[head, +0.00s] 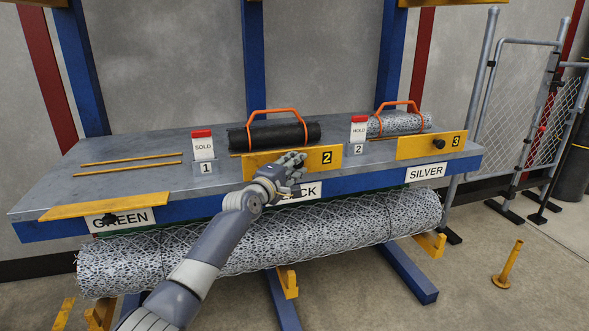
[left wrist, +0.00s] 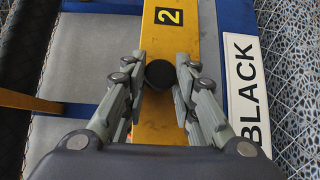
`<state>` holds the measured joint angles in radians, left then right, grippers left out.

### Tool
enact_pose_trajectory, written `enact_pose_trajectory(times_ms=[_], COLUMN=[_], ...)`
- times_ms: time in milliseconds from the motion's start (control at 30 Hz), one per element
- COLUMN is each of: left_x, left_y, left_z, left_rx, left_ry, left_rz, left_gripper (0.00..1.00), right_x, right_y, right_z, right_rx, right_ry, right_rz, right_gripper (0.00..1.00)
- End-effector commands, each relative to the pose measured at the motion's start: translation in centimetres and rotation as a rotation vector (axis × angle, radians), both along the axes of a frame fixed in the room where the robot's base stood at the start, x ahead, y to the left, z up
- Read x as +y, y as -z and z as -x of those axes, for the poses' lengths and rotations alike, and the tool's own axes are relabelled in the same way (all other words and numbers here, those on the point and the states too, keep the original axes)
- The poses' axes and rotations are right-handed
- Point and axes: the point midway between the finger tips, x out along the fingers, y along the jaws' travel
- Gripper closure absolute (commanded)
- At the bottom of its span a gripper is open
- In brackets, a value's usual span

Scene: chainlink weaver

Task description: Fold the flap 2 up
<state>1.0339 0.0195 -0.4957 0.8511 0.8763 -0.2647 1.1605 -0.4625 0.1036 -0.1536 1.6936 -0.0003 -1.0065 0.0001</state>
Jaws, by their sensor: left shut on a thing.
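The yellow flap 2 (head: 258,164) is at the front edge of the middle bay, above the BLACK sign. Its face with the number 2 is turned toward me, and it looks raised much like flap 3 (head: 420,147). My left gripper (head: 293,160) is at the middle of flap 2. In the left wrist view, the fingers (left wrist: 160,82) are shut on the dark round knob (left wrist: 159,73) of flap 2 (left wrist: 165,130). The fingers hide the knob in the head view. My right gripper is not in view.
A black mesh roll (head: 275,134) with an orange handle lies behind flap 2. Flap 1 (head: 100,207) lies low at the left. SOLD (head: 203,147) and HOLD (head: 358,134) tags flank the middle bay. A large mesh roll (head: 330,236) rests below the table edge.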

Motion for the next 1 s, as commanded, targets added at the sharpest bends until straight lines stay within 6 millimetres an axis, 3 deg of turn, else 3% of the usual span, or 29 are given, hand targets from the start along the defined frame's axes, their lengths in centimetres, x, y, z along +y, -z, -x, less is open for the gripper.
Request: enact_pose_trajectory(times_ms=[333, 367, 433, 467, 1000], left_x=[-0.11, -0.10, -0.09, -0.09, 0.19], left_y=[-0.50, -0.50, -0.48, -0.46, -0.06], left_z=[-0.04, -0.03, -0.04, -0.04, 0.92], left_rx=[-0.007, -0.007, -0.007, -0.006, -0.002], left_ry=[0.001, 0.001, 0.001, 0.001, 0.007], left_rz=[0.002, 0.002, 0.002, 0.002, 0.003], left_gripper=[1.00, 0.72, 0.56, 0.53, 0.53], right_x=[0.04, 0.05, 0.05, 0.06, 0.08], right_y=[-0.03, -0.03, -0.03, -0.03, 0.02], right_z=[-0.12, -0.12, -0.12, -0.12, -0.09], right_rx=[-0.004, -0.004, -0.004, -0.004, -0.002], right_ry=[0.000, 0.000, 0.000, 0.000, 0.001], right_rz=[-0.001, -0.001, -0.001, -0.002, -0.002], right_gripper=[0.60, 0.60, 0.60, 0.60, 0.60])
